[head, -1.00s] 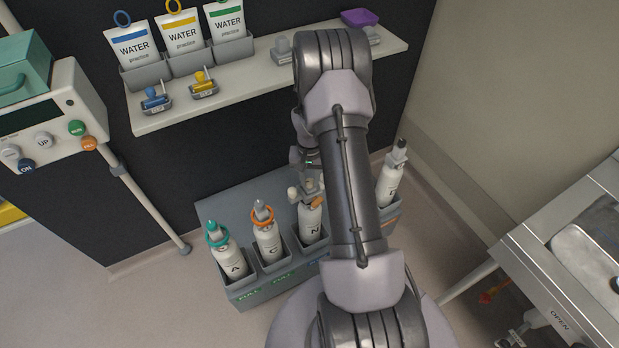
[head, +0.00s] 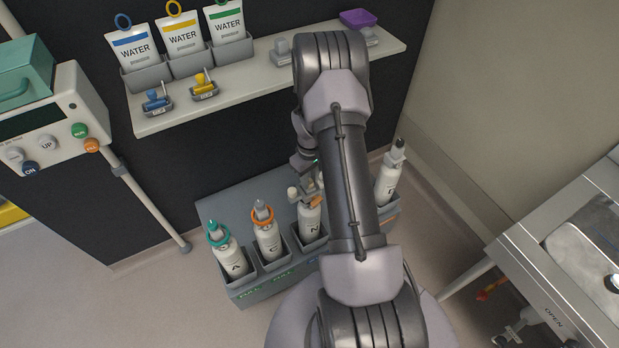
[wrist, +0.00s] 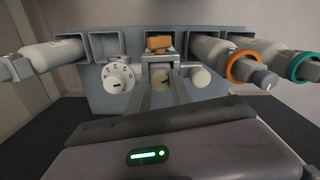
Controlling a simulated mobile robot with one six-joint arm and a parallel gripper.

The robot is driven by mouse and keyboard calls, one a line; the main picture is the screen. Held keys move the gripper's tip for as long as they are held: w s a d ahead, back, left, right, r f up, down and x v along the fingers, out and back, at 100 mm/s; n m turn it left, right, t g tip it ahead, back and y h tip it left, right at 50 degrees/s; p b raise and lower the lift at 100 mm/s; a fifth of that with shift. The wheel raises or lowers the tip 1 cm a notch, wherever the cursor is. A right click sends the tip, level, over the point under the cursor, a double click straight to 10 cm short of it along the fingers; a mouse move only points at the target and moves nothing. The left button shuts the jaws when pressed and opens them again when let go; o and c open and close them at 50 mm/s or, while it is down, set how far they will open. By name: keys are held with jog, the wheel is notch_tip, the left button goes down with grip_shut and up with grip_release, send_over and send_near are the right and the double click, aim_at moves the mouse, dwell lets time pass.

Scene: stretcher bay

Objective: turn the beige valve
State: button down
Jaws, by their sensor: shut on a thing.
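In the head view my arm hides most of the gripper, and I cannot make out the held knob. A white numbered dial (wrist: 118,77) sits left of the valve, and a pale plain knob (wrist: 200,77) sits right of it. An orange block (wrist: 158,43) is just above.
A grey rack (head: 245,290) holds several bottles, one with a teal ring (head: 218,235) and one with an orange ring (head: 262,215). A shelf (head: 262,88) with water pouches is behind. A metal counter (head: 530,250) stands at the right.

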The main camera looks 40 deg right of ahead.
jog(key=shift+n, duration=0.3)
dwell(0.4)
jog(key=c, duration=1.1)
grip_release()
jog(key=shift+c, duration=0.2)
notch_tip(320, 180, up, 17)
jog(key=p, duration=0.5)
jog(key=shift+r, duration=0.2)
